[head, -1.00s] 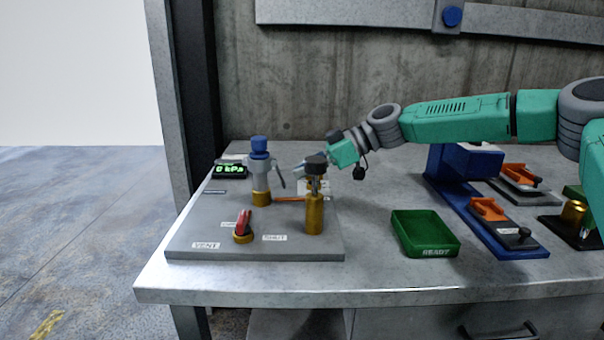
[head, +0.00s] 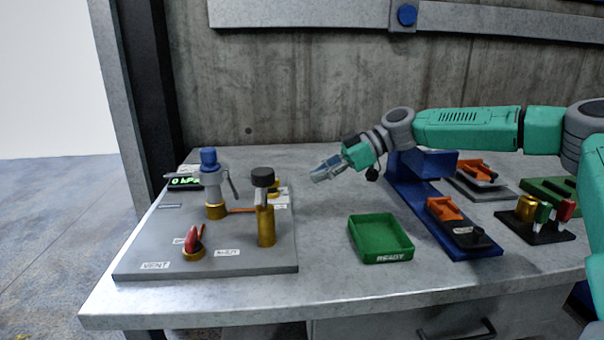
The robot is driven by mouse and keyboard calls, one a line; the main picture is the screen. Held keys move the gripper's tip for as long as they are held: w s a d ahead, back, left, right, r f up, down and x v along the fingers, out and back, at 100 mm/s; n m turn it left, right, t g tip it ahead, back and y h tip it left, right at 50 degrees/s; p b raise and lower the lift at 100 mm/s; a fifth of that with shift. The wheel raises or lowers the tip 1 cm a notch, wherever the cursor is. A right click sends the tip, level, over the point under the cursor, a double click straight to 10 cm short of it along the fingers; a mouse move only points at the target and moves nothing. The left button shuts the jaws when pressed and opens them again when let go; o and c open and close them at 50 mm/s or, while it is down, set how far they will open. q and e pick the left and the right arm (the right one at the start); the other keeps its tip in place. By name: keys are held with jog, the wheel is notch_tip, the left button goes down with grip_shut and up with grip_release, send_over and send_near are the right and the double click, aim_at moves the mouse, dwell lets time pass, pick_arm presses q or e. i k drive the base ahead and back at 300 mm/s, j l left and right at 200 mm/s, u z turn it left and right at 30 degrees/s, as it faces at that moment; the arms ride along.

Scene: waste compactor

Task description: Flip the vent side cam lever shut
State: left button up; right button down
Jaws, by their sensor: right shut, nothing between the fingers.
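A grey coupling with a blue cap (head: 209,157) stands on a brass base on the grey panel (head: 240,262) at the left. A grey cam lever (head: 232,183) hangs slanting down and outward on its right side. A thin grey bar (head: 185,174) sticks out level on its left, in front of the pressure display; I cannot tell for sure that it is the vent side lever. A red handle (head: 192,240) stands on a brass base near the VENT label. My right gripper (head: 318,177) is shut and empty, above the bench right of the panel, apart from the coupling. My left gripper is not in view.
A brass post with a black knob (head: 265,210) stands between the coupling and my right gripper. The display (head: 185,183) reads 0 kPa. A green READY tray (head: 381,240) and a blue fixture (head: 440,215) stand to the right. Bare bench lies between panel and tray.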

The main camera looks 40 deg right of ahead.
aim_at(167, 176)
jog(key=k, duration=1)
